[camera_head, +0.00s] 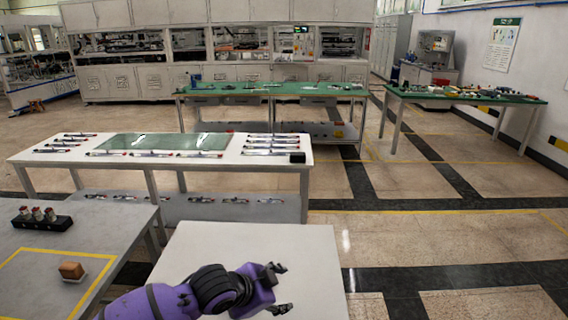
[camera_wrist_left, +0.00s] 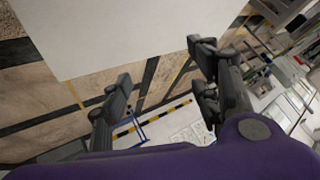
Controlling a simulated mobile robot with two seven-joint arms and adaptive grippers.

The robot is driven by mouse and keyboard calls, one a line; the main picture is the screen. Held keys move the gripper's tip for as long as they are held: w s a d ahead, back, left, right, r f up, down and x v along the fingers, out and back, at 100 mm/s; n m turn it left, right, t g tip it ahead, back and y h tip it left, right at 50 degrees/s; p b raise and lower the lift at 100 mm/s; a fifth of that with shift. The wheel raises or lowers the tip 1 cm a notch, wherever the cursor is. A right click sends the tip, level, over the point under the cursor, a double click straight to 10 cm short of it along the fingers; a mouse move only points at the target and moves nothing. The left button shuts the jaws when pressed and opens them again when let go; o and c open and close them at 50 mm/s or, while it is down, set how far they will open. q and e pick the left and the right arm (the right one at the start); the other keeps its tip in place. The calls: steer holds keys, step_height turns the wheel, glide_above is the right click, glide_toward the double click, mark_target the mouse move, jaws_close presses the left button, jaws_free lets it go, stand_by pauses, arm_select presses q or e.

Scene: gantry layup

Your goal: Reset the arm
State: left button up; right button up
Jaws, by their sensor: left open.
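My left arm is purple and black and reaches in from the bottom of the head view. Its gripper (camera_head: 281,288) is over the near white table (camera_head: 300,250), close to the table's front part. The two dark fingers stand apart in the left wrist view (camera_wrist_left: 160,95), with nothing between them. The white table top also shows in the left wrist view (camera_wrist_left: 110,30), beyond the fingers. My right gripper is in neither view.
A grey table (camera_head: 105,225) at left bears a brown block (camera_head: 72,270) inside a yellow outline and a black holder (camera_head: 41,222). A white workbench (camera_head: 230,170) with several tools stands behind. Green-topped tables (camera_head: 270,88) are farther back. Floor at right is clear.

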arm_select(q)
steer(key=s+a+f+n+y, duration=0.2)
steer(key=s+a+f+n, duration=0.2)
steer(key=s, duration=0.7)
steer(key=s+a+f+n+t+y+p, duration=0.1)
steer(key=s+a+f+n, duration=0.4)
steer(key=s+a+f, duration=0.3)
steer(key=s+a+f+n+t+y, duration=0.1)
steer(key=s+a+f+n, duration=0.4)
steer(key=s, duration=1)
step_height(320, 180, down, 3)
steer(key=shift+a+y, duration=0.5)
steer(key=shift+y, duration=0.3)
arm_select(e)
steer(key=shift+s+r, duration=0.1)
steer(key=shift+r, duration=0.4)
arm_select(q)
steer(key=shift+w, duration=0.1)
